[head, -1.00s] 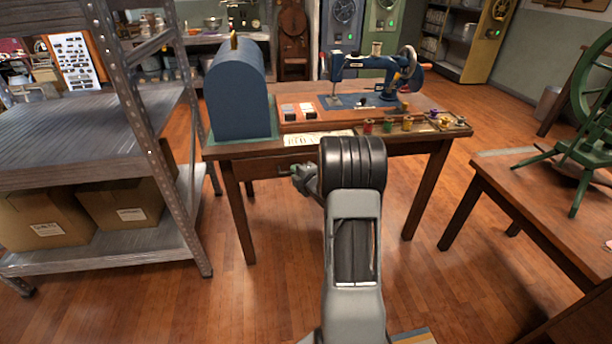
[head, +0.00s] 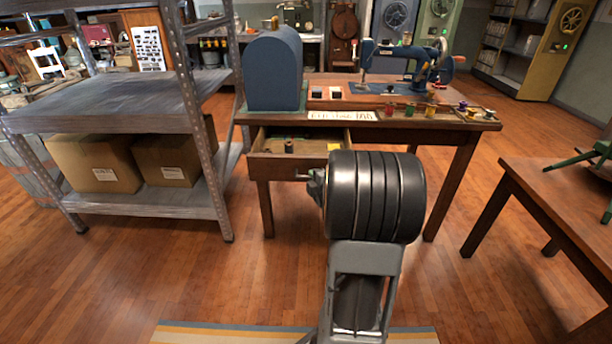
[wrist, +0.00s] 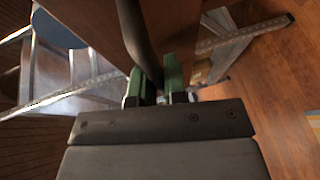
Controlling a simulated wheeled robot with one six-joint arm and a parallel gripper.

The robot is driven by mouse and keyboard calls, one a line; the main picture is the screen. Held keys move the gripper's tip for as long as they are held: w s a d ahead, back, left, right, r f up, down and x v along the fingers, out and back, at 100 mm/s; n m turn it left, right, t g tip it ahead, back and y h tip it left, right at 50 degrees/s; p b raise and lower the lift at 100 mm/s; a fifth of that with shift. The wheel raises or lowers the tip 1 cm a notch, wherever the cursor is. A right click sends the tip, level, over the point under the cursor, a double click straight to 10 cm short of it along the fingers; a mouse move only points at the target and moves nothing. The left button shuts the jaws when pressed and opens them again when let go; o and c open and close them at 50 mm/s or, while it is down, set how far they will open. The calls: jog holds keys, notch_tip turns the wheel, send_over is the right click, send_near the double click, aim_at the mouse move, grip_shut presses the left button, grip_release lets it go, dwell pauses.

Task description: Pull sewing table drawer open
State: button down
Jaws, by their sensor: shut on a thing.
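The wooden sewing table (head: 470,128) stands ahead with a blue sewing machine (head: 405,62) on top. Its drawer (head: 270,163) is pulled out at the front left, and small items, one like a spool, lie inside. My gripper (head: 314,180) is at the drawer's front, partly hidden behind my own arm. In the wrist view my gripper's green fingers (wrist: 159,88) are closed around a dark curved bar, the drawer handle (wrist: 138,38). The right part of the drawer front is hidden by my arm.
A metal shelf (head: 110,106) with cardboard boxes (head: 95,162) stands close on the left. Another wooden table (head: 560,205) with green equipment is at the right. A blue domed case (head: 273,70) and thread spools stand on the sewing table. Floor in front is mostly clear.

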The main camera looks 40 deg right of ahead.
jog(key=shift+s+a, duration=0.2)
jog(key=shift+a, duration=0.05)
jog(key=c, duration=1.5)
grip_release()
jog(key=shift+o, duration=0.2)
